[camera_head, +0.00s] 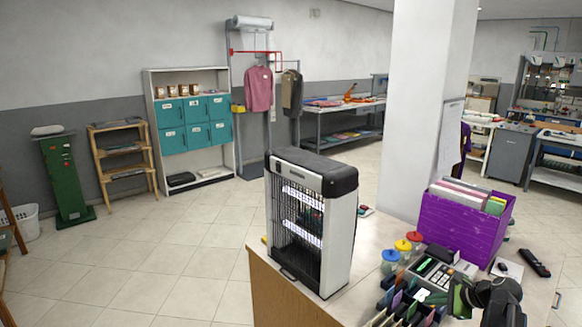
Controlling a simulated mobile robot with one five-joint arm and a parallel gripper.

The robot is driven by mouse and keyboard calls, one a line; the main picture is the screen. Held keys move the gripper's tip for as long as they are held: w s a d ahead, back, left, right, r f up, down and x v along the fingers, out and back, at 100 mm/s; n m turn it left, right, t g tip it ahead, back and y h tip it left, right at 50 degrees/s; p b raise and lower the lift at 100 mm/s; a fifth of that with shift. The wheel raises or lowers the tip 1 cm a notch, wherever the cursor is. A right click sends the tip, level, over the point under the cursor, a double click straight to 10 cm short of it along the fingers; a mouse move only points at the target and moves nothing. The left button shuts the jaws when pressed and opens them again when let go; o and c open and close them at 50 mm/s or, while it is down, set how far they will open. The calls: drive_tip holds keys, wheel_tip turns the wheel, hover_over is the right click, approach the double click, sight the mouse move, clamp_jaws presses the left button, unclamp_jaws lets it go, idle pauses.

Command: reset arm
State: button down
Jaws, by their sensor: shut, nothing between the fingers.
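My arm with my gripper (464,297) shows at the bottom right, above the counter (270,298). It is dark, folded low and partly cut off by the lower picture edge. My gripper is shut with nothing held. Just left of it is a dark organizer (402,306) with colored cards.
A white and black insect-killer box (318,225) stands on the counter's left part. A purple file box (462,222), colored-lid jars (402,246) and a black remote (534,262) crowd the right. A white pillar (425,110) rises behind. The tiled floor (160,265) at left is clear.

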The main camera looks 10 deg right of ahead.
drive_tip(key=w+a+f+n+g, duration=0.1)
drive_tip(key=w+a+n+g, duration=0.15)
drive_tip(key=a, duration=0.85)
drive_tip(key=w+a+f+n+g+y, duration=0.1)
drive_tip(key=a+n, duration=0.2)
drive_tip(key=a, duration=0.8)
drive_tip(key=w+a+f+n+g, duration=0.1)
drive_tip(key=w+a+n, duration=0.15)
drive_tip(key=a, duration=0.75)
drive_tip(key=s+a+f+n+g+h, duration=0.25)
drive_tip(key=s+a+n, duration=0.35)
drive_tip(key=a+n, duration=0.3)
drive_tip(key=s+d+n+h, duration=0.1)
drive_tip(key=s+d+n, duration=0.1)
drive_tip(key=s+d+f+n+g+h, duration=0.1)
drive_tip(key=s+n, duration=0.1)
drive_tip(key=n, duration=0.1)
drive_tip(key=shift+d+p, duration=0.35)
drive_tip(key=c, duration=2.1)
unclamp_jaws()
drive_tip(key=shift+d, duration=0.1)
drive_tip(key=shift+c, duration=0.2)
